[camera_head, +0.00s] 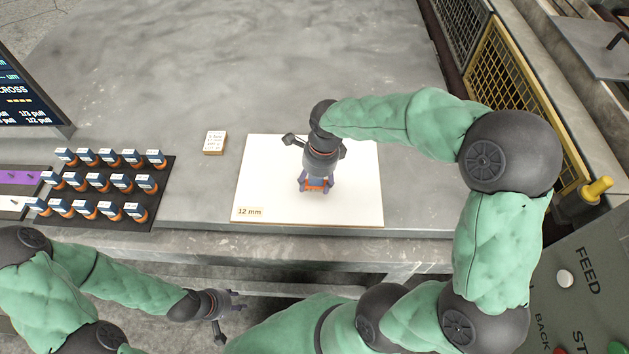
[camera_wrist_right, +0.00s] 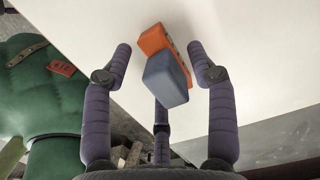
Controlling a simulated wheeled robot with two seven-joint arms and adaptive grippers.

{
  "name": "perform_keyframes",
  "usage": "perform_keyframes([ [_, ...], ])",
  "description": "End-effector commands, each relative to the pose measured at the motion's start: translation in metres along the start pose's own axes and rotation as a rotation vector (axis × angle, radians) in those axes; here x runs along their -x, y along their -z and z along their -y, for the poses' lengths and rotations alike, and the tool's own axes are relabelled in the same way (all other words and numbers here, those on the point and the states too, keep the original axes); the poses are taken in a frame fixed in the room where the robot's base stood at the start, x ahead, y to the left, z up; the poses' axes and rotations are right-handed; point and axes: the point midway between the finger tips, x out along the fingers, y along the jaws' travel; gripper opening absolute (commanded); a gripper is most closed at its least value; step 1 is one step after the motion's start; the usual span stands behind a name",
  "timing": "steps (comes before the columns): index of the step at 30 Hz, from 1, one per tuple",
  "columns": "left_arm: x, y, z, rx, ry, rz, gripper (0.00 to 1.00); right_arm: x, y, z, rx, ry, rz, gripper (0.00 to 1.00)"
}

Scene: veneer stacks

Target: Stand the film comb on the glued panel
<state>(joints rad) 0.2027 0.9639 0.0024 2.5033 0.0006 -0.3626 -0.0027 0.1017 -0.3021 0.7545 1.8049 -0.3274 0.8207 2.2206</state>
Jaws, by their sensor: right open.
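The film comb, with a blue body and an orange base, shows in the right wrist view (camera_wrist_right: 167,76). Its orange part is against the white glued panel (camera_head: 262,170), which is labelled 12 mm; the orange also shows in the head view (camera_head: 315,185). My right gripper (camera_head: 315,187) is over the middle of the panel, pointing down. In the wrist view its purple fingers (camera_wrist_right: 160,65) are open on either side of the comb, with visible gaps. My left gripper (camera_head: 238,300) hangs in front of the table, away from the panel; its finger opening is unclear.
A dark mat (camera_head: 170,185) at left holds several similar blue and orange pieces in rows. A small labelled block (camera_head: 214,142) lies left of the panel. A dark screen (camera_head: 30,95) stands at far left. The grey table behind is clear. A yellow mesh guard (camera_head: 515,90) is at right.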

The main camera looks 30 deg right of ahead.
Motion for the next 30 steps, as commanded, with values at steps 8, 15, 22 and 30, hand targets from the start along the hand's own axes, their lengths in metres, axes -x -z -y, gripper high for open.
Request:
perform_keyframes([
  [8,0.020,-0.001,-0.007,0.000,0.000,0.000,0.40,0.060,-0.001,0.001,0.000,0.004,0.002,0.58],
  [15,0.030,-0.001,-0.011,0.000,0.000,0.000,0.40,0.097,0.000,0.000,0.001,0.001,0.000,0.58],
  [22,0.032,-0.001,-0.011,0.000,0.000,0.000,0.40,0.109,0.000,0.000,0.001,0.000,0.000,0.58],
  [30,0.032,-0.001,-0.011,0.000,0.000,0.000,0.40,0.109,0.000,0.000,0.001,0.000,0.000,0.58],
])
